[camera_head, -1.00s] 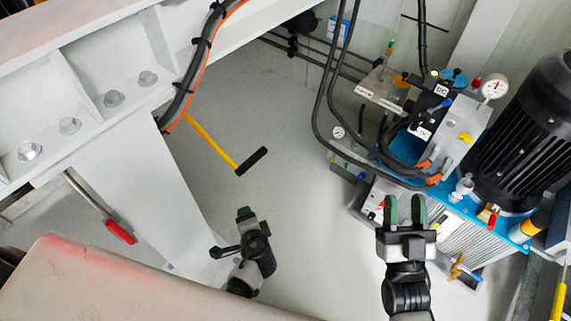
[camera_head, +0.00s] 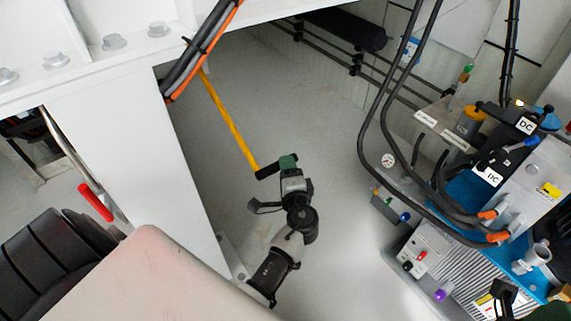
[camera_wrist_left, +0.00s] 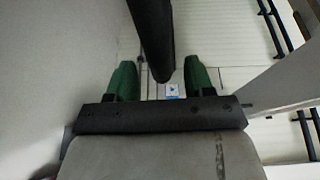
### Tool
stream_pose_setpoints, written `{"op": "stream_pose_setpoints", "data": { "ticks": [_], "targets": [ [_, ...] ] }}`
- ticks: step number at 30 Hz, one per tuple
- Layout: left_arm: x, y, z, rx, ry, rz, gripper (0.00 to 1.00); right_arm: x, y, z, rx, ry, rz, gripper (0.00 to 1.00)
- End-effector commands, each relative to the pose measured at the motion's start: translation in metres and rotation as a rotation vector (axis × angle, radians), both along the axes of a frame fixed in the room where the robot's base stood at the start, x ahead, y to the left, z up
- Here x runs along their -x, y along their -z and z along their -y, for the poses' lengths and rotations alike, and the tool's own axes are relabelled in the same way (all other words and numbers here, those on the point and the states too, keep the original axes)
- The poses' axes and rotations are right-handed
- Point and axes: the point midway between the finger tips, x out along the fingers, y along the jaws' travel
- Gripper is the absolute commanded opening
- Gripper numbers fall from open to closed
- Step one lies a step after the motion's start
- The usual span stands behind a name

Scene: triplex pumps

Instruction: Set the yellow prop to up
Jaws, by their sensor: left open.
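The yellow prop (camera_head: 228,122) is a thin yellow rod slanting down and right from under the white beam in the head view. It ends in a black cross grip (camera_head: 267,170). My left gripper (camera_head: 286,162) is at the right end of that grip. In the left wrist view the black grip (camera_wrist_left: 155,40) reaches between the green fingertips of the left gripper (camera_wrist_left: 152,82), with gaps on both sides; the jaws are open. My right gripper (camera_head: 548,312) shows only in part at the bottom right corner; its jaws are not clear.
A white steel frame (camera_head: 140,160) with a red-handled lever (camera_head: 96,202) stands at left. Black hoses (camera_head: 368,110) and the blue pump unit (camera_head: 465,190) fill the right. Grey floor (camera_head: 330,130) lies open between them.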

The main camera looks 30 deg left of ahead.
Motion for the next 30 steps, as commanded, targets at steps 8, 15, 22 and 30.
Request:
{"op": "stream_pose_setpoints", "data": {
  "ticks": [8, 15, 22, 30],
  "targets": [
    [-0.021, 0.002, -0.021, 0.001, -0.001, -0.001, 0.53, 0.000, 0.006, 0.000, 0.000, 0.000, -0.001, 0.43],
    [-0.022, 0.001, -0.022, 0.001, 0.000, -0.001, 0.53, 0.000, 0.006, 0.000, 0.001, 0.000, -0.002, 0.43],
    [-0.022, 0.001, -0.022, 0.001, 0.000, -0.001, 0.28, 0.000, 0.006, 0.000, 0.001, 0.000, -0.002, 0.43],
    [-0.022, 0.002, -0.022, 0.001, 0.000, -0.001, 0.00, 0.000, 0.006, 0.000, 0.001, 0.000, -0.002, 0.43]
  ]
}}
